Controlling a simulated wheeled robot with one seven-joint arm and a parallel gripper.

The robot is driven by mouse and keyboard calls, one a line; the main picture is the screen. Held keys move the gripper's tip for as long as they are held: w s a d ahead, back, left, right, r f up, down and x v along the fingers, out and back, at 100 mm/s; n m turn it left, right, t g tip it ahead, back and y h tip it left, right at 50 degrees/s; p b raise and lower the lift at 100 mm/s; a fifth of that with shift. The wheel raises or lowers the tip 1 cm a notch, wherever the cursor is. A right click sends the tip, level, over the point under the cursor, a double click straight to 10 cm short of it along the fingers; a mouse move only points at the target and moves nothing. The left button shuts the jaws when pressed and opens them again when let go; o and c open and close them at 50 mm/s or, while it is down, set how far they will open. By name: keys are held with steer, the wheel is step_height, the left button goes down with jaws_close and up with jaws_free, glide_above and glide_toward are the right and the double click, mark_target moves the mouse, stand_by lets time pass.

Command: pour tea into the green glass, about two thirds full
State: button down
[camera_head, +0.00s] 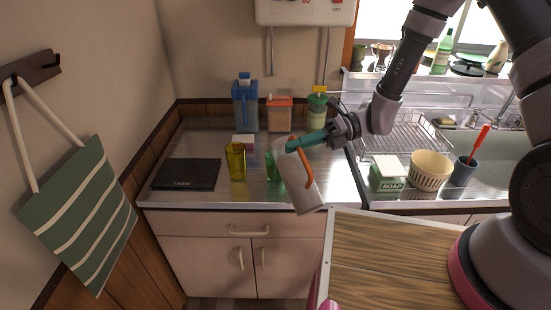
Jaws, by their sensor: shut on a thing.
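A white pitcher (312,192) with an orange handle (306,176) hangs from my gripper (296,144), tilted with its top end toward the upper left. My gripper is shut on the pitcher; its teal fingers are near the pitcher's upper end, and the exact contact is hard to see. The green glass (274,174) stands upright on the metal counter, just left of the pitcher and partly covered by it in this view. I cannot tell the gap between the pitcher and the glass. The level inside the glass cannot be made out, and no tea stream is visible.
A yellow glass (235,161) stands left of the green one, with a black mat (187,174) farther left. Containers, including a blue one (245,104), line the back. A dish rack (405,138), soap box (388,175) and cream basket (430,171) are at right.

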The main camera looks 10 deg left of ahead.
steer(key=shift+w+a+r+m+p, duration=0.2)
steer(key=shift+r+m+p, duration=0.1)
stand_by(1.7)
